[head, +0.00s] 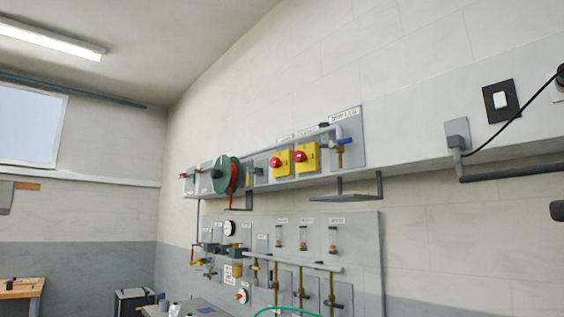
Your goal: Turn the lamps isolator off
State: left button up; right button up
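Two yellow switch boxes with red rotary knobs sit side by side on the upper wall board. The left yellow box (283,164) and the right yellow box (308,157) both face the room. The small labels above them are too small to read, so I cannot tell which one, if either, is the lamps isolator. The knob positions are also too small to tell. A smaller red knob on a pale plate (241,296) shows low on the lower panel. Neither of my grippers is in view.
A bracket shelf (345,197) juts out below. A black-framed switch (501,100) is farther right.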

aim_at(275, 163)
jog(key=i+j+u, duration=0.1)
jog(key=i+j, duration=0.35)
jog(key=i+j+u, duration=0.1)
jog(key=i+j, duration=0.35)
jog(key=i, duration=0.2)
